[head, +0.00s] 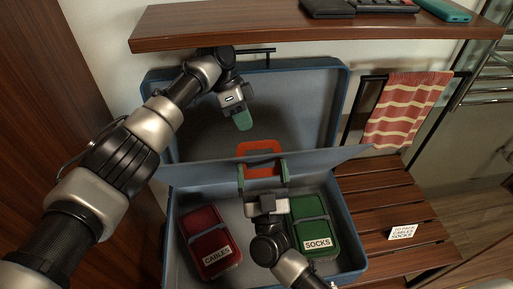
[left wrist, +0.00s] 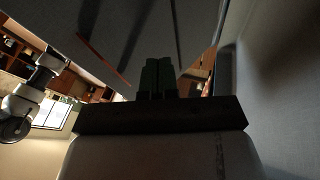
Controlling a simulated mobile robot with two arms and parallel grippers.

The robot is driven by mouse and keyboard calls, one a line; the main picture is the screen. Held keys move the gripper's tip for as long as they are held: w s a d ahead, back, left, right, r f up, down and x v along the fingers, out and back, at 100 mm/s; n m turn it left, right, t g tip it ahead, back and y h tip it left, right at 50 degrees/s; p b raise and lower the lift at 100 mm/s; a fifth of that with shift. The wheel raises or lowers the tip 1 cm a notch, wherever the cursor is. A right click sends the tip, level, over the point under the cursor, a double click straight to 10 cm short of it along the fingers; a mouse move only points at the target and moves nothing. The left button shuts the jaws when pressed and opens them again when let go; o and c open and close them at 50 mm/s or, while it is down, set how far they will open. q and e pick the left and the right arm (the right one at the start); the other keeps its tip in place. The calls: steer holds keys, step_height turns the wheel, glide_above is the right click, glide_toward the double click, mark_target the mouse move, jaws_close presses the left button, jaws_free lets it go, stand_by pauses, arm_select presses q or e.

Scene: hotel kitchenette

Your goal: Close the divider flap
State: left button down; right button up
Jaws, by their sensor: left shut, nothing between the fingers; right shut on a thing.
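The divider flap (head: 205,171) is a blue-grey panel that stands partly raised and tilted inside the open blue suitcase (head: 347,225). An orange handle (head: 258,147) sits on the flap near its middle. My right gripper (head: 262,175) is at this handle, its green fingers on either side of the orange part, shut on it. My left gripper (head: 243,121) is above and behind the flap, in front of the suitcase lid (head: 300,105). It is shut and empty; its closed fingers also show in the left wrist view (left wrist: 158,77).
A red pouch labelled CABLES (head: 205,232) and a green pouch labelled SOCKS (head: 315,228) lie in the suitcase base. A wooden shelf (head: 230,28) overhangs the lid. A striped towel (head: 405,108) hangs at right. The slatted bench (head: 385,195) holds a small card (head: 402,232).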

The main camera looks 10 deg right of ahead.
arm_select(q)
steer(key=x, duration=1)
